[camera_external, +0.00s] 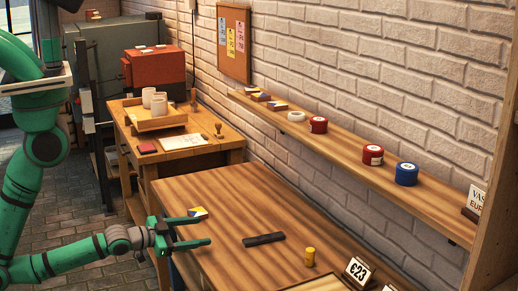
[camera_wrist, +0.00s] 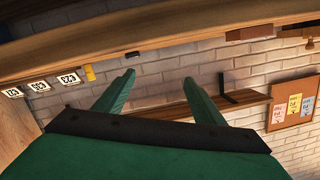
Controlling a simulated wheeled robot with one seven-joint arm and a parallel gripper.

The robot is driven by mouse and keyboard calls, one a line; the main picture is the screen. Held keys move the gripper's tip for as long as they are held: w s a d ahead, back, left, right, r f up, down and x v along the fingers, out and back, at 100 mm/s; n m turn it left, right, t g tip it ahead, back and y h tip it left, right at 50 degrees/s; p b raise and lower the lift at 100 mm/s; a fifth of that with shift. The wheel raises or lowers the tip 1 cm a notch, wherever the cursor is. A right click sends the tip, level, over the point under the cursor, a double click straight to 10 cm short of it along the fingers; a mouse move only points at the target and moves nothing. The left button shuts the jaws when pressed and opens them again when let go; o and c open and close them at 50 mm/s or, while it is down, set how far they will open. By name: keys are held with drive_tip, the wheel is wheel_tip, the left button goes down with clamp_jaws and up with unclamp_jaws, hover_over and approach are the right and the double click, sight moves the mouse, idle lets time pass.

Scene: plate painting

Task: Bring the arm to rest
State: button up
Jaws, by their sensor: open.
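My green arm comes in from the left in the external view. My gripper (camera_external: 208,231) is level at the left edge of the wooden table (camera_external: 240,208), with its fingers pointing right over the tabletop. The two fingers are apart and nothing is between them. In the wrist view my gripper (camera_wrist: 160,88) also shows both green fingers spread, with the brick wall visible between them. A small white, yellow and blue box (camera_external: 198,211) lies on the table just beyond the upper finger.
A dark bar (camera_external: 263,239), a yellow cylinder (camera_external: 310,257) and a price card (camera_external: 357,270) are on the table. A wall shelf (camera_external: 340,143) holds red and blue tins. A side desk (camera_external: 185,155) carries a tray (camera_external: 155,121) with white cups. The table's middle is mostly clear.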

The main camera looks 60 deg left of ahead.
drive_tip(key=s+d+r+n+h, duration=0.1)
drive_tip(key=s+n, duration=0.2)
drive_tip(key=s, duration=1.9)
drive_tip(key=shift+d+g, duration=0.2)
drive_tip(key=shift+g, duration=0.2)
